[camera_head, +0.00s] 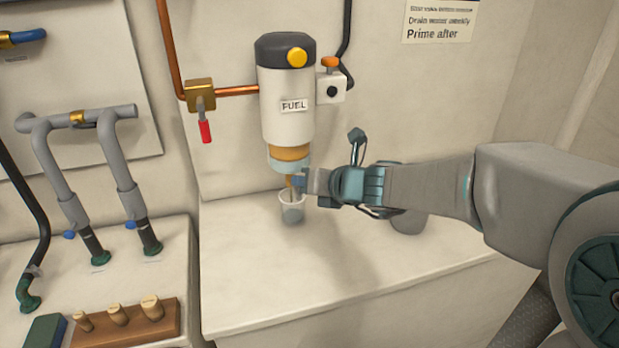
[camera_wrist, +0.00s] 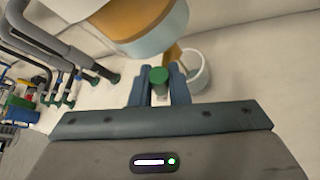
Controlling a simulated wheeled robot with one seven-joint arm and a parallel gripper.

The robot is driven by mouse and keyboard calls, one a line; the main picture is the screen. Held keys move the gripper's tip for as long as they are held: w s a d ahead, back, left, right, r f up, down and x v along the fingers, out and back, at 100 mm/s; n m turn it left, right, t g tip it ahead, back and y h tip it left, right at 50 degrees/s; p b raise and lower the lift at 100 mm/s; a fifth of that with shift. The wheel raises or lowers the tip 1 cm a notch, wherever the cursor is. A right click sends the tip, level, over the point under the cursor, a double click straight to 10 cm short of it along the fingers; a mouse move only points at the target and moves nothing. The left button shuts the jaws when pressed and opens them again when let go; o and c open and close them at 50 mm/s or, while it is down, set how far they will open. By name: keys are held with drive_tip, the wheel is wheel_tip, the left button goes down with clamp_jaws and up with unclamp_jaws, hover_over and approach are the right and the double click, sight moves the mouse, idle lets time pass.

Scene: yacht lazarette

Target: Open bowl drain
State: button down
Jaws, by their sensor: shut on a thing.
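The white fuel filter (camera_head: 287,115), with a black top, a yellow button and a FUEL label, is on the back wall. Its bowl (camera_head: 288,164) has an amber band above a pale blue-grey bottom; the bowl also shows in the wrist view (camera_wrist: 160,38). A short amber piece (camera_wrist: 172,56) shows under it; I cannot tell if it is a spout or liquid. My gripper (camera_head: 310,182) is just below the bowl. In the wrist view its fingers (camera_wrist: 160,90) are shut on a small green-ended drain knob (camera_wrist: 159,76). A small clear cup (camera_head: 292,210) stands beneath, partly grey inside.
A red-handled valve (camera_head: 204,128) on a copper pipe is left of the filter, and an orange-knobbed white fitting (camera_head: 331,84) is right of it. Grey pipes (camera_head: 128,190) and a wooden plug block (camera_head: 127,322) are at left. The bench (camera_head: 345,295) in front is clear.

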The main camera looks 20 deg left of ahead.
drive_tip(key=shift+s+a+r+n+t+h+p, duration=0.15)
drive_tip(key=shift+s+a+n+t+h+p, duration=0.2)
drive_tip(key=shift+n+h, duration=0.4)
drive_tip(key=shift+s+a+r+n+t+h+p, duration=0.15)
drive_tip(key=shift+a+n+t+h+p, duration=0.3)
drive_tip(key=shift+n+h, duration=0.3)
drive_tip(key=shift+d, duration=0.1)
drive_tip(key=c, duration=1.7)
unclamp_jaws()
drive_tip(key=p+v, duration=0.6)
drive_tip(key=v, duration=0.7)
drive_tip(key=shift+s+d+r+p, duration=0.1)
drive_tip(key=shift+s+r+p, duration=0.15)
drive_tip(key=shift+r+p, duration=0.1)
